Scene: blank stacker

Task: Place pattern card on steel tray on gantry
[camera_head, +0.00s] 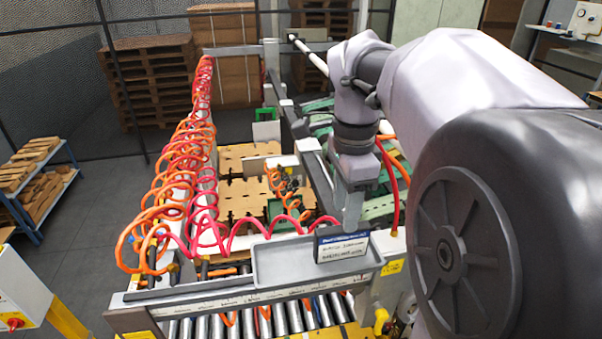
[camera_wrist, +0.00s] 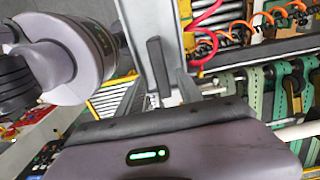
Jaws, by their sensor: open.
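The pattern card (camera_head: 342,247) is white with a blue header band and dark lettering. It stands nearly upright at the right part of the grey steel tray (camera_head: 283,266), facing the head camera. Its lower edge appears to be at the tray; whether it touches cannot be told. The tray lies on the gantry beam (camera_head: 215,299). My gripper (camera_head: 349,222) points down at the card's top edge, with its jaws open. The card partly hides the fingertips. In the wrist view the two dark fingers (camera_wrist: 172,68) show apart; I cannot make out the card there.
Coiled red and orange hoses (camera_head: 180,170) hang along the left side and loop behind the tray. Rollers (camera_head: 265,318) run below the beam. Brown cut blanks (camera_head: 245,195) lie behind. The tray's left part is bare.

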